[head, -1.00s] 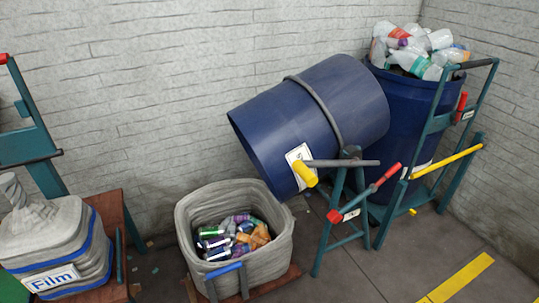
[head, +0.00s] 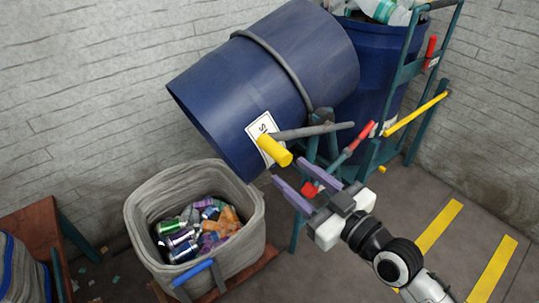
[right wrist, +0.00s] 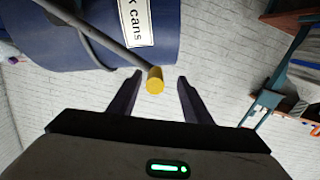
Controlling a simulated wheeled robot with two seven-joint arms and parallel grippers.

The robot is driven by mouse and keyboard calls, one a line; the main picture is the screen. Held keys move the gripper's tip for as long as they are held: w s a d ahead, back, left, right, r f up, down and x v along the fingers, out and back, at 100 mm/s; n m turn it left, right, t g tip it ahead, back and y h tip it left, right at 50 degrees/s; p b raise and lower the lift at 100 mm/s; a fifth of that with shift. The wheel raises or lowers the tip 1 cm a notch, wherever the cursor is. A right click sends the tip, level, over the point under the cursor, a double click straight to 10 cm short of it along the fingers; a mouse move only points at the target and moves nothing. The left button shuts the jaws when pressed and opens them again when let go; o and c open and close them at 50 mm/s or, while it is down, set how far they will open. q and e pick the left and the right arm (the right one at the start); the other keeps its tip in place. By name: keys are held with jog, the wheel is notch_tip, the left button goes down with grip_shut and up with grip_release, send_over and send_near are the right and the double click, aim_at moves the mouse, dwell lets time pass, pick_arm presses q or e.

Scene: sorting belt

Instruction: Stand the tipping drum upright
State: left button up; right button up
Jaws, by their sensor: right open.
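The blue drum (head: 255,90) hangs tilted in its teal stand, its mouth pointing down left over a grey bin. It carries a white label and a grey lever (head: 313,130) with a yellow handle (head: 274,150). My right gripper (head: 292,188) is open and empty just below and right of the yellow handle, apart from it. In the right wrist view the yellow handle (right wrist: 155,80) shows just beyond the open fingers (right wrist: 154,85), and part of the drum (right wrist: 60,35) shows behind. My left gripper is not in view.
The grey bin (head: 137,212) holds several cans and stands below the drum's mouth. A second blue drum (head: 385,60) with bottles stands upright behind right, with a yellow bar (head: 415,115). A red-handled lever (head: 362,137) is close to my right gripper.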

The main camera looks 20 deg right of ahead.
aim_at(267, 143)
jog(key=shift+w+r+t, duration=0.3)
jog(key=shift+w+r, duration=0.55)
jog(key=shift+r, duration=0.1)
jog(key=x, duration=0.9)
jog(key=shift+a+f, duration=0.1)
jog(key=shift+c, duration=0.3)
grip_shut()
